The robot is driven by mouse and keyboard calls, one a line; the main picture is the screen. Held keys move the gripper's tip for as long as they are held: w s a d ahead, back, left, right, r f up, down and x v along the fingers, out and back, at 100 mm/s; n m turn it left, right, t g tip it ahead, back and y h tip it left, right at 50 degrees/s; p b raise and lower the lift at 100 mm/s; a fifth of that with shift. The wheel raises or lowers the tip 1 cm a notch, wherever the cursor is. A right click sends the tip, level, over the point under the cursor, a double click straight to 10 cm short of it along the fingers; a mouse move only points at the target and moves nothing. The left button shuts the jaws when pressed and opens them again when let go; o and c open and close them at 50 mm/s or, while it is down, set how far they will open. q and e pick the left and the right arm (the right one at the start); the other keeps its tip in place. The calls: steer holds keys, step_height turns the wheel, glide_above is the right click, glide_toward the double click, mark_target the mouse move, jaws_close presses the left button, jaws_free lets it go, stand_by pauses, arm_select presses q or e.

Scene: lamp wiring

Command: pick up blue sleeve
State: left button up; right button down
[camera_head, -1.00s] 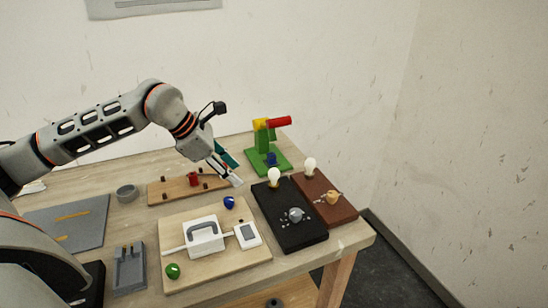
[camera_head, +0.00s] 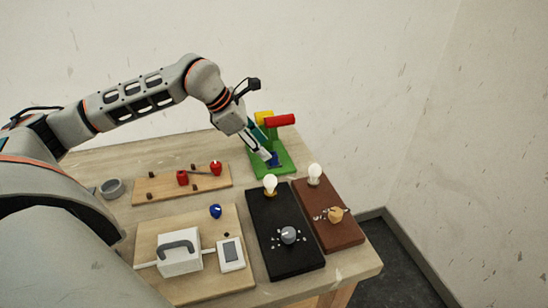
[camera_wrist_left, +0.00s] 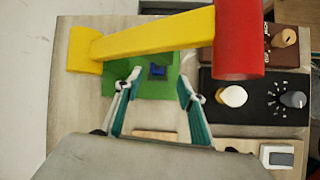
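The blue sleeve (camera_head: 275,159) is a small dark blue piece on the green base (camera_head: 288,171) of the stand at the back of the table. It also shows in the left wrist view (camera_wrist_left: 158,71), between and slightly beyond my fingertips. My left gripper (camera_head: 267,160) is right by it, pointing down at the base. In the left wrist view my left gripper (camera_wrist_left: 158,80) is open, with its fingers spread to either side and nothing held. I cannot tell whether the fingertips are level with the sleeve. My right gripper is not in view.
The stand's yellow arm (camera_wrist_left: 150,40) and red cylinder (camera_wrist_left: 239,40) overhang close to my left gripper. A black board (camera_head: 268,218) and a brown board (camera_head: 347,235), each with a bulb, stand in front. A blue knob-like piece (camera_head: 215,211) lies on the wooden board (camera_head: 205,285).

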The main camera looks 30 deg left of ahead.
mark_target(272, 154)
arm_select(q)
steer(key=x, duration=0.3)
steer(key=shift+w+d+f, duration=0.15)
steer(key=shift+w+f, duration=0.05)
steer(key=shift+w, duration=0.2)
steer(key=shift+w+d+f, duration=0.15)
steer(key=shift+w+f, duration=0.15)
steer(key=shift+f, duration=0.3)
steer(key=c, duration=0.9)
steer(key=shift+c, duration=1)
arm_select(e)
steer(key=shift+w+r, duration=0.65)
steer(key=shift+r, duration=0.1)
arm_select(q)
steer(key=shift+r, duration=0.15)
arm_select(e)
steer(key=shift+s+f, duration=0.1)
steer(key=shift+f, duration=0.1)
